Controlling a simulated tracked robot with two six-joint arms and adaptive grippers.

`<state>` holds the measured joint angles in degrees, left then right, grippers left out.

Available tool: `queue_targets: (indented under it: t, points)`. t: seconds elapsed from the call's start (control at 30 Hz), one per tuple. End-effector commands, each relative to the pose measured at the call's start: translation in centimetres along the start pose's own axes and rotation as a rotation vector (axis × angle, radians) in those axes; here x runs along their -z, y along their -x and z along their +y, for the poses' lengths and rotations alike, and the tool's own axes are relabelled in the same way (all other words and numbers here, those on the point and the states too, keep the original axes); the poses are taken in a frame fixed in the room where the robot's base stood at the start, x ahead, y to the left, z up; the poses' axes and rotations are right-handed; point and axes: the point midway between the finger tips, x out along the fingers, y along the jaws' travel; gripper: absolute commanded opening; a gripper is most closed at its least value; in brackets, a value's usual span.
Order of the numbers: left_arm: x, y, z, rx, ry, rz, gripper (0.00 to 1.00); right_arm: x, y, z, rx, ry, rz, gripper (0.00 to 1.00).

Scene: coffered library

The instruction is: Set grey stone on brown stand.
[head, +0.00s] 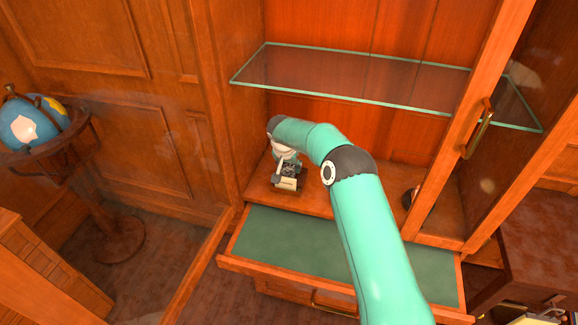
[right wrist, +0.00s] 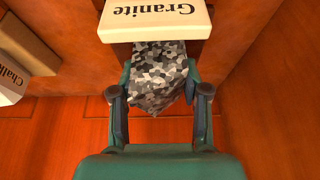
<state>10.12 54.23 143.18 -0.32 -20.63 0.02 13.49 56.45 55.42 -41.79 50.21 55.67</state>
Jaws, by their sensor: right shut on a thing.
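The grey stone (right wrist: 158,75), mottled black, white and grey, is between the fingers of my right gripper (right wrist: 158,98) in the right wrist view. The gripper is shut on it. Right beyond the stone is a cream label reading "Granite" (right wrist: 155,20), with brown wood behind and below it. In the head view my right gripper (head: 287,168) reaches down to the cabinet floor, and a small cream label (head: 287,184) shows just in front of it. I cannot tell whether the stone touches a stand. My left gripper is not in view.
A glass shelf (head: 350,75) spans above my arm. A green-lined drawer (head: 290,240) is open below. A glazed door with a handle (head: 478,130) stands at right.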

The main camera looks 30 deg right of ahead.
Motion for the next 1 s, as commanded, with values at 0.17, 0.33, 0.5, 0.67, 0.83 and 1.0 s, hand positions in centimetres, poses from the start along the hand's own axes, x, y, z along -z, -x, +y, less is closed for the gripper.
queue_targets:
  t: [0.17, 0.33, 0.5, 0.67, 0.83, 1.0]
  points:
    - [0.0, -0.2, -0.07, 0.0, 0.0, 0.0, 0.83, 0.01, -0.09, 0.0, 0.001, 0.0, 0.002, 0.0]
    - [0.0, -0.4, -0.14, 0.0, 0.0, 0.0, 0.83, -0.06, -0.25, 0.02, 0.001, 0.0, 0.002, 0.0]
    - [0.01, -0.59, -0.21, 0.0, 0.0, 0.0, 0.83, -0.12, -0.4, 0.04, 0.001, 0.0, 0.002, 0.0]
    - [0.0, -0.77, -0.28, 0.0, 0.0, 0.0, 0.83, -0.17, -0.55, 0.06, 0.0, 0.0, 0.001, 0.0]
    - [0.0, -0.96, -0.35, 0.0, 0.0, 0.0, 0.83, -0.23, -0.7, 0.09, 0.0, -0.001, 0.001, 0.0]
    - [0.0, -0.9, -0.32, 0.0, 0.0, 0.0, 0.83, -0.21, -0.66, 0.11, 0.0, -0.001, 0.001, 0.71]
